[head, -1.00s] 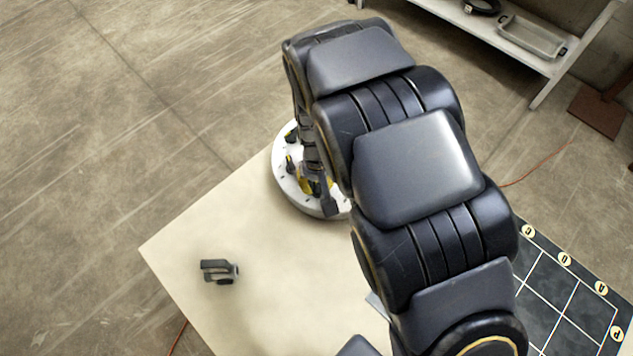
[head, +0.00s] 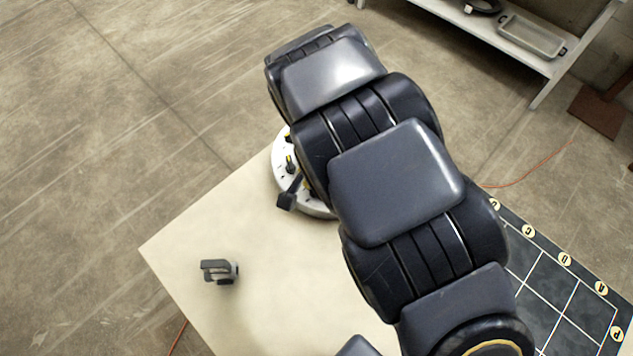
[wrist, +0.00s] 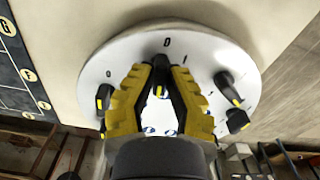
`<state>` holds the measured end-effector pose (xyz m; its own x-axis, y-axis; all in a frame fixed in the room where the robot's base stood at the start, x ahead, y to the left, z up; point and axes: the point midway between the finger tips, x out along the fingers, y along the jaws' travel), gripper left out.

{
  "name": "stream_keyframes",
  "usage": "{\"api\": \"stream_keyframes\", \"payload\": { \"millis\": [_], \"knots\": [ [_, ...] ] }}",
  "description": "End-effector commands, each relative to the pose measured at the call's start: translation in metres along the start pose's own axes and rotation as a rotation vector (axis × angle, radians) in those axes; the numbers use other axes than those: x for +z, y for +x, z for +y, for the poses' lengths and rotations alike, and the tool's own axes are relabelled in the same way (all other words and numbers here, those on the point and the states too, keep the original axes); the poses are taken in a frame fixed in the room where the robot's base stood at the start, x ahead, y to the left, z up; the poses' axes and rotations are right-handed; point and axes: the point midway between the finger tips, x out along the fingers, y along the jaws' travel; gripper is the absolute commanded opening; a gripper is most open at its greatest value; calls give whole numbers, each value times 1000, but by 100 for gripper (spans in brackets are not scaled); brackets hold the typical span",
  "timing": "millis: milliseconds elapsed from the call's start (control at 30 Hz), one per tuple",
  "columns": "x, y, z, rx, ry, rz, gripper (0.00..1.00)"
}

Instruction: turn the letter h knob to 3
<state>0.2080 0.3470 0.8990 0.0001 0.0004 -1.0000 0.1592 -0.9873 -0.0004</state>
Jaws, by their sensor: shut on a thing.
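The white round panel (wrist: 125,55) fills the middle of the wrist view and carries several black knobs with yellow marks. My gripper (wrist: 161,72) is shut on a black knob (wrist: 160,61) near the panel's upper edge. The fingers hide much of this knob, and I cannot read its letter for certain. One knob (wrist: 104,96) stands to the left, and two others, an upper one (wrist: 225,83) and a lower one (wrist: 237,121), stand to the right. In the head view my arm covers most of the panel (head: 281,184), and its knob letters are too small to read.
A grey clamp-like piece (head: 219,271) lies on the pale table (head: 180,250), with free room around it. A dark gridded board (head: 560,295) with round letter marks is at the right. A shelf with a grey tray (head: 532,37) stands beyond.

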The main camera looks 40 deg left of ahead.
Motion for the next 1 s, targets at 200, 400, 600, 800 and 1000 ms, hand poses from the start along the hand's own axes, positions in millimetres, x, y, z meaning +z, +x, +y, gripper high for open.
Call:
{"api": "stream_keyframes", "payload": {
  "millis": [200, 400, 600, 800, 1000],
  "knots": [
    [1, 2, 1, 3, 33, -2, 0],
    [1, 2, 1, 3, 37, -3, 0],
    [1, 2, 1, 3, 36, -3, 14],
    [1, 1, 0, 2, 35, -1, 41],
    [0, -1, 0, 0, 35, 0, 41]
  ]
}}
